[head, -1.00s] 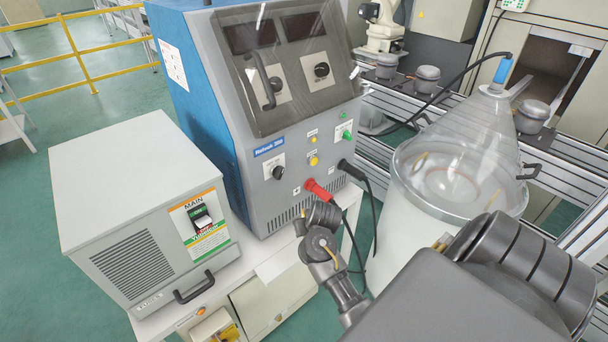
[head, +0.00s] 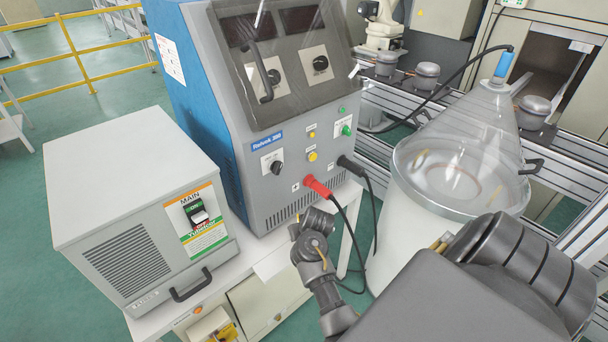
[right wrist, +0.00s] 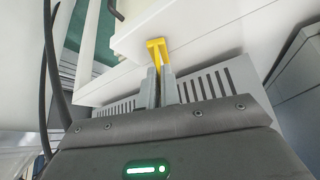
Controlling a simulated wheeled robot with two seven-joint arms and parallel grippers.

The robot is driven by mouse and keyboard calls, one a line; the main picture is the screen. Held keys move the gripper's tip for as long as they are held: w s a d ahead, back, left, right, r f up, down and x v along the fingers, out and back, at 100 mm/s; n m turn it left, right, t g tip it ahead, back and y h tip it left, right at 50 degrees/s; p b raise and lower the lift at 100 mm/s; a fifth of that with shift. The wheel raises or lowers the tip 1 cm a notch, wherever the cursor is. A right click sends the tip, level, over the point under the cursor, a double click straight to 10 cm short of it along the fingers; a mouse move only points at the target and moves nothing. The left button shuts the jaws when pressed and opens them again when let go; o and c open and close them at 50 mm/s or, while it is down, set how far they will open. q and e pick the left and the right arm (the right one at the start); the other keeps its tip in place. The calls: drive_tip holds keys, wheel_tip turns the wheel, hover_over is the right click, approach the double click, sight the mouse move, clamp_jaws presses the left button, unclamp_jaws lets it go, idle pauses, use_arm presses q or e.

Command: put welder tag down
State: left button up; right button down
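In the right wrist view my right gripper (right wrist: 160,82) has its two grey fingers close together. A small yellow piece (right wrist: 158,48) sits at their tips and spans them. It appears to be the welder tag gripped there, seen at a narrow angle, so I cannot read its face. It is near the edge of a white surface (right wrist: 185,28). The welder (head: 285,120) stands upright in the head view, with red and black plugs in its front. The right gripper itself is hidden in the head view. My left gripper is in neither view.
A grey main switch box (head: 130,185) stands left of the welder on a white cart (head: 225,275). A cream holder with yellow in it (head: 228,332) is on the cart's front. Cables (head: 352,235) hang beside my arm. A drum with a clear cone (head: 460,165) stands right.

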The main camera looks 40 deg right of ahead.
drive_tip(key=c, duration=1.6)
unclamp_jaws()
drive_tip(key=shift+s+r+p, duration=0.1)
drive_tip(key=shift+r+p, duration=0.25)
drive_tip(key=shift+p+v, duration=3.7)
drive_tip(key=shift+v, duration=2.1)
drive_tip(key=shift+f, duration=0.1)
